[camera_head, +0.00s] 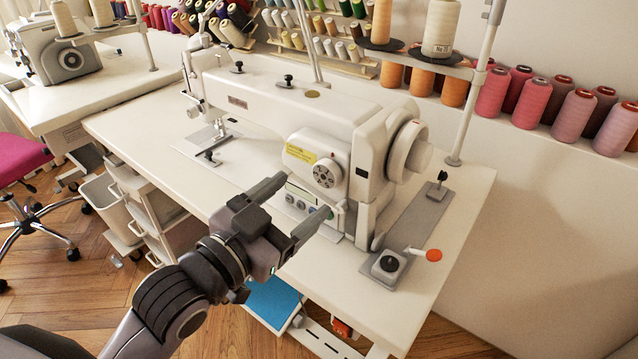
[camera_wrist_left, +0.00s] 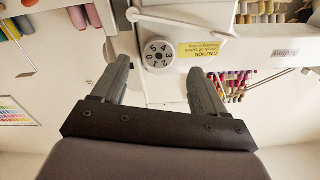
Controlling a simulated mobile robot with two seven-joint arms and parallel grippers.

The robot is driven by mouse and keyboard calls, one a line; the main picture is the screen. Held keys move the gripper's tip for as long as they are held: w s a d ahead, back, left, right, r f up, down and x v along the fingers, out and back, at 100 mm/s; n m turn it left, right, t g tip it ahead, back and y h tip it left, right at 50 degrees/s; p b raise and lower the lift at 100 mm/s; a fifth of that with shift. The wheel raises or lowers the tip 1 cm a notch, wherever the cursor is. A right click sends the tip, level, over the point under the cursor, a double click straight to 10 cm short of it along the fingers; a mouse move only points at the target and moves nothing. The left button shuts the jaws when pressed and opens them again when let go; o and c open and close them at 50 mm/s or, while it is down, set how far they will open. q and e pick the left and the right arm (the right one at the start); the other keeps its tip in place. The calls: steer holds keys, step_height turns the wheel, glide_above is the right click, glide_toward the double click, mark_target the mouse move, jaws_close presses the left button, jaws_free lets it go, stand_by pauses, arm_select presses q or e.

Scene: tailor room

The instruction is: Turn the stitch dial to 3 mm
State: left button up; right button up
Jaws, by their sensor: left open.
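The white sewing machine (camera_head: 270,110) stands on a white table. Its round, light grey stitch dial (camera_head: 326,173) is on the front of the machine's right end, beside a yellow caution label (camera_head: 298,153). In the left wrist view the dial (camera_wrist_left: 158,53) appears upside down, with numbers on its face, beyond the fingertips and between their lines. My left gripper (camera_head: 300,204) is open and empty, its fingers pointing at the machine just below the dial. It also shows in the left wrist view (camera_wrist_left: 160,78). No contact with the dial is visible. My right gripper is not seen.
A small button panel (camera_head: 300,197) sits below the dial, close to my left fingers. The handwheel (camera_head: 408,147) is to the right. A grey base with a black knob and an orange-tipped lever (camera_head: 433,255) lies at the table's right. Thread cones (camera_head: 533,101) line the back.

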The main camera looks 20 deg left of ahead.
mark_target(323, 178)
arm_select(q)
steer(key=shift+x, duration=2.6)
steer(key=c, duration=1.1)
